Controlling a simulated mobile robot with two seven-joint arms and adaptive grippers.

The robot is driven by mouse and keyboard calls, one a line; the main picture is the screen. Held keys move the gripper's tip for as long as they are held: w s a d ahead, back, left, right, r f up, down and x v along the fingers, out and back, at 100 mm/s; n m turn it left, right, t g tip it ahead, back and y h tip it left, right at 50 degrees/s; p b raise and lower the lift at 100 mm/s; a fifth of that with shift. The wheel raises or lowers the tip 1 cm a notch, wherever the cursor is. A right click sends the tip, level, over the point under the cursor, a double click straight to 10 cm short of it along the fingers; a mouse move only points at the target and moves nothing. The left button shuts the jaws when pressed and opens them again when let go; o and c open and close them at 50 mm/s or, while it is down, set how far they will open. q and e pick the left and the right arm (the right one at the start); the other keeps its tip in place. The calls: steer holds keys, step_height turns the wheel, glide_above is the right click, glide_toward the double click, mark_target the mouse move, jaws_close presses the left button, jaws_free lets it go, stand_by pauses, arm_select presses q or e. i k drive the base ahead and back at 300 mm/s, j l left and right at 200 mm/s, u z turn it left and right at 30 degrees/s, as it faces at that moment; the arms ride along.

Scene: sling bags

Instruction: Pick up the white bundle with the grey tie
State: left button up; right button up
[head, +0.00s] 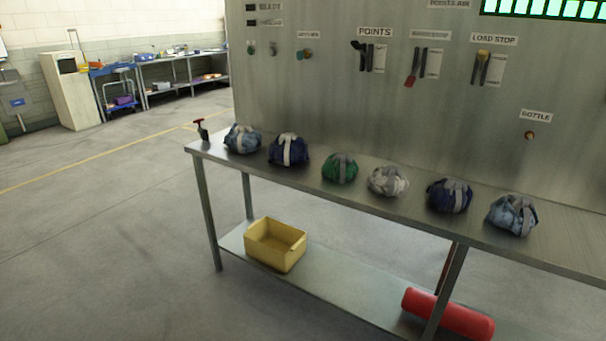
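The white bundle with the grey tie (388,181) sits on the metal table (300,180), fourth from the left in a row of bundles. It is off-white with a light grey band across its top. A green bundle with a grey tie (340,168) is to its left, and a dark blue bundle with a grey tie (449,195) is to its right. Small gaps separate it from both. Neither of my grippers shows in the head view.
Light blue (242,139) and dark blue (288,150) bundles lie further left, another light blue one (512,215) at right. A spray bottle (202,129) stands at the left end. A yellow bin (275,245) and red cylinder (448,315) are low down. Floor at left is clear.

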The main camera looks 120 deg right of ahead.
mark_target(389, 181)
steer(key=k+z, duration=0.1)
steer(key=z, duration=0.4)
steer(key=l+z, duration=0.15)
steer(key=z, duration=0.3)
steer(key=k+l+z, duration=0.1)
steer(key=z, duration=1.9)
steer(key=j+z, duration=0.15)
steer(key=z, duration=0.3)
steer(key=k+j+z, duration=0.1)
steer(key=z, duration=0.4)
steer(key=k+j+z, duration=0.1)
steer(key=z, duration=0.35)
